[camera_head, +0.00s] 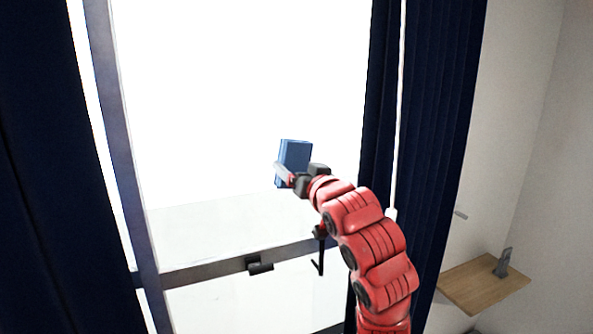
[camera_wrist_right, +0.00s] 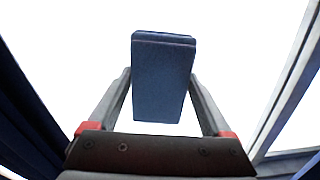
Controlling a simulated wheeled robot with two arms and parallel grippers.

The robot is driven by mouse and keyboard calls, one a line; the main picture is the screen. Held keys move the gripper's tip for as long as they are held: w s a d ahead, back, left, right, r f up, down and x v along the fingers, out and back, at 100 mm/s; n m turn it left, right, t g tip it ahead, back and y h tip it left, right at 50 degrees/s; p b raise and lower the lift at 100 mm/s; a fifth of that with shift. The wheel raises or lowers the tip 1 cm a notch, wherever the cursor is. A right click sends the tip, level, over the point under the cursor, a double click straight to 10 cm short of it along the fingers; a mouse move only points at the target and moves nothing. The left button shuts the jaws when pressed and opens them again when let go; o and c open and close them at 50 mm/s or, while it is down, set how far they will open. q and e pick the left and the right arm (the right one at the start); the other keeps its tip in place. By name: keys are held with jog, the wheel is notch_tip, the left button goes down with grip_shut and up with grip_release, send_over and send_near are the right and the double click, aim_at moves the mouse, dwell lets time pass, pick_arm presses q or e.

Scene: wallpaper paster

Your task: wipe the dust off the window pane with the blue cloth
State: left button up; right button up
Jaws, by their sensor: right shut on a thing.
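The blue cloth (camera_head: 295,155) is a folded, block-shaped piece in front of the window pane (camera_head: 230,100), which is bright white. My right gripper (camera_head: 284,172) is shut on the cloth. In the right wrist view the cloth (camera_wrist_right: 162,78) sits between the two fingers of the right gripper (camera_wrist_right: 161,85). I cannot tell whether the cloth touches the pane. No dust can be made out on the bright glass. My left gripper is not in view.
Dark blue curtains hang on the left (camera_head: 40,170) and right (camera_head: 440,120) of the window. A window frame bar (camera_head: 215,268) with a dark latch (camera_head: 260,266) crosses below the cloth. A wooden shelf (camera_head: 480,287) with a small grey object (camera_head: 502,262) is at the lower right.

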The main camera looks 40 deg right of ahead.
jog(key=shift+d+f, duration=0.15)
jog(key=b+x, duration=0.2)
jog(key=x, duration=0.4)
jog(key=shift+w, duration=0.2)
jog(key=shift+x, duration=1.3)
dwell(2.8)
dwell(0.6)
jog(key=d, duration=0.1)
jog(key=s+d, duration=0.1)
jog(key=d, duration=0.1)
jog(key=shift+d, duration=0.3)
